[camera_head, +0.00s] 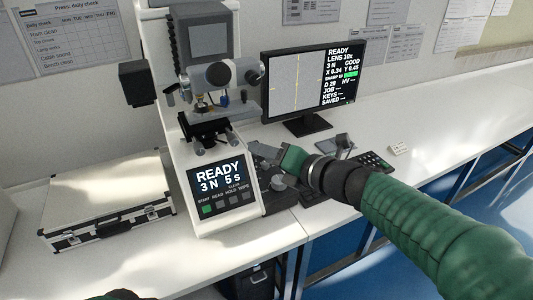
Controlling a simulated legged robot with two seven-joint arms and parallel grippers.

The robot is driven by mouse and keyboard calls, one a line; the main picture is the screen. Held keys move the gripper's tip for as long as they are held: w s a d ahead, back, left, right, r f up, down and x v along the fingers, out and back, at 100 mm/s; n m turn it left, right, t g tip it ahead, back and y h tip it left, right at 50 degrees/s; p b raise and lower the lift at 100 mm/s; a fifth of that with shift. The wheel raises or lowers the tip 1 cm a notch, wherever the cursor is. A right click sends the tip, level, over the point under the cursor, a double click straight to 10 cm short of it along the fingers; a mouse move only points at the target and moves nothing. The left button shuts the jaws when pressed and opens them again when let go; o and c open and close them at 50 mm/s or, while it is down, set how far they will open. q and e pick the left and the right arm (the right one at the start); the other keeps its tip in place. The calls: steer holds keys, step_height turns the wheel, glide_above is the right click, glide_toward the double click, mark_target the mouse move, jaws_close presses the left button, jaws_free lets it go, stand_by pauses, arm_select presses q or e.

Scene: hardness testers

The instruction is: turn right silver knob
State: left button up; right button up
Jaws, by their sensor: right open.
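The white hardness tester (176,110) stands on the bench, with a screen reading READY, 3 N, 5 s (218,177). I cannot tell whether a finger touches the knob. Small knobs also sit by the specimen stage (205,125). Only a dark green bit of my left arm shows at the bottom left edge; its jaws are out of view.
A silver case (100,208) lies to the left. The bench front, left of the tester's base, is clear.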

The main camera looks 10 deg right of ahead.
mark_target(235, 144)
steer(key=s+a+m+t+y+p, duration=0.1)
steer(key=s+a+m+t, duration=0.3)
steer(key=m, duration=1)
step_height(235, 144, down, 3)
steer(key=s+d+m+t+h+p, duration=0.15)
steer(key=m+h, duration=0.25)
steer(key=m, duration=0.9)
steer(key=shift+g, duration=0.25)
steer(key=p+x, duration=0.1)
steer(key=x, duration=1.5)
steer(key=shift+d+f, duration=0.15)
steer(key=shift+d, duration=0.05)
